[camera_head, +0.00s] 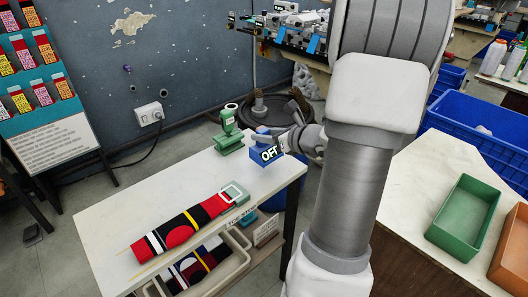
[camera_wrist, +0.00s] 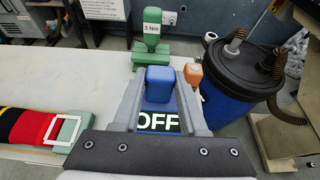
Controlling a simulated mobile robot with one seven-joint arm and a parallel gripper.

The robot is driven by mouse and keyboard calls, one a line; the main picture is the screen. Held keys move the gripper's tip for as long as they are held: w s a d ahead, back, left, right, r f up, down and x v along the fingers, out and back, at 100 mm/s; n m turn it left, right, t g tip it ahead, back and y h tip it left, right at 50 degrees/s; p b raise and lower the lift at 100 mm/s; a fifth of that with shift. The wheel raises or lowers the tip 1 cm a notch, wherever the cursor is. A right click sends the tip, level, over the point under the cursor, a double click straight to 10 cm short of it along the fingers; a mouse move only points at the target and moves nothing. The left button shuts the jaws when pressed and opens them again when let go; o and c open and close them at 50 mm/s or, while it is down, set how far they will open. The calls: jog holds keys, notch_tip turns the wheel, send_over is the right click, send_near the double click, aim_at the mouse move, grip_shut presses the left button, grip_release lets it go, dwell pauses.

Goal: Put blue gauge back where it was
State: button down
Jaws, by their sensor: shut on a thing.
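The blue gauge (camera_head: 264,152) shows a lit "OFF" display and is at the far right end of the white table (camera_head: 110,222). In the wrist view the blue gauge (camera_wrist: 159,92) sits between the two grey fingers of my gripper (camera_wrist: 160,80), which is shut on its upper block. In the head view my gripper (camera_head: 292,141) reaches it from the right, partly hidden by my arm. I cannot tell whether the gauge's underside touches the table. A green gauge marked "3 Nm" (camera_wrist: 151,35) stands just beyond it, also visible in the head view (camera_head: 229,130).
A red, black and yellow sock (camera_head: 185,222) with a green clip (camera_head: 234,194) lies on the table left of the gauge. A dark blue bin (camera_wrist: 236,85) stands beyond the table's right edge. Green (camera_head: 464,217) and orange trays sit on the right-hand table.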

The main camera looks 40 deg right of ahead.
aim_at(266, 146)
jog(key=shift+w+f, duration=0.2)
jog(key=shift+f+b, duration=0.95)
jog(key=shift+f, duration=0.9)
jog(key=shift+f, duration=0.2)
jog(key=shift+c, duration=2.2)
grip_release()
jog(key=shift+r, duration=0.2)
jog(key=shift+s+r, duration=0.25)
jog(key=shift+s, duration=0.1)
jog(key=p+v, duration=0.3)
jog(key=v, duration=0.8)
jog(key=shift+s, duration=0.2)
